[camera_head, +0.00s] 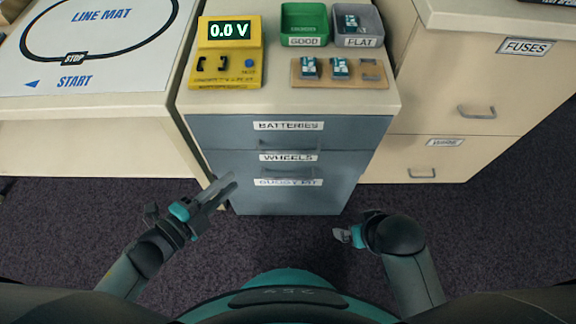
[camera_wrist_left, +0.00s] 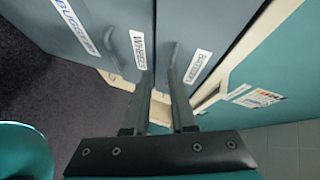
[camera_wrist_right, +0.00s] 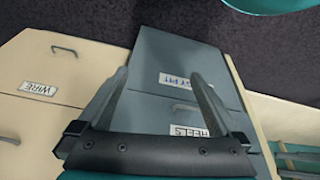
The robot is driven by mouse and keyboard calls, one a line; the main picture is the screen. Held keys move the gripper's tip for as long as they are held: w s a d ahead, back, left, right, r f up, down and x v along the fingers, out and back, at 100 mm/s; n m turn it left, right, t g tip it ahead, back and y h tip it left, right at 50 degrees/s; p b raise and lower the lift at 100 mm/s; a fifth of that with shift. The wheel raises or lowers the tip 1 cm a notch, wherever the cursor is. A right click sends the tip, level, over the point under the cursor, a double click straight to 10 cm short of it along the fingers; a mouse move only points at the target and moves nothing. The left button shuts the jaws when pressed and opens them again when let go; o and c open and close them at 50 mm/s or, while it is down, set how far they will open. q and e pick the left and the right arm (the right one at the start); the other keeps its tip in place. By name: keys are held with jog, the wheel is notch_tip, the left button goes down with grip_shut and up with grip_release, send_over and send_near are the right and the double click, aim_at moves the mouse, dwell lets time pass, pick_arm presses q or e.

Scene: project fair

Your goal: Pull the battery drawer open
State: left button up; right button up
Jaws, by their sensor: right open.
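The battery drawer (camera_head: 218,128), labelled BATTERIES, is the top drawer of the grey-blue cabinet and is closed. Its bar handle (camera_head: 290,145) lies below the label. In the left wrist view the BATTERIES label (camera_wrist_left: 197,67) shows on the right, and the handle (camera_wrist_left: 172,55) lies beyond the fingertips. My left gripper (camera_head: 232,181) is in front of the cabinet's left side, its fingers parted by a narrow gap with nothing visible between them. It looks apart from the handle. My right gripper (camera_head: 345,236) is low in front of the cabinet's right side, open and empty.
WHEELS (camera_head: 288,158) and BUGGY KIT (camera_head: 288,182) drawers lie below, closed. On top stand a yellow meter (camera_head: 225,75) reading 0.0 V, a green GOOD bin (camera_head: 304,22), a grey FLAT bin (camera_head: 372,25) and a battery board (camera_head: 312,84). A FUSES cabinet (camera_head: 460,75) stands right. Floor in front is clear.

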pick_arm(q)
jog(key=s+d+r+m+h+b, duration=0.2)
jog(key=d+m, duration=0.1)
jog(key=b, duration=0.2)
send_near(289, 151)
jog(key=x, duration=0.3)
jog(key=shift+m+g+h, duration=0.3)
jog(key=shift+g, duration=0.1)
jog(key=shift+b+x, duration=0.45)
jog(key=shift+x, duration=3.2)
pick_arm(e)
notch_tip(289, 151, up, 5)
jog(key=w+a+t+y, duration=0.1)
jog(key=w+a+t, duration=0.1)
jog(key=a+t, duration=0.1)
jog(key=shift+w+t, duration=0.2)
jog(key=shift+t, duration=0.1)
pick_arm(q)
jog(key=shift+w+a+f, duration=0.1)
jog(key=shift+a+f, duration=0.1)
pick_arm(e)
jog(key=shift+r, duration=0.1)
pick_arm(q)
grip_shut()
pick_arm(e)
jog(key=shift+d, duration=0.1)
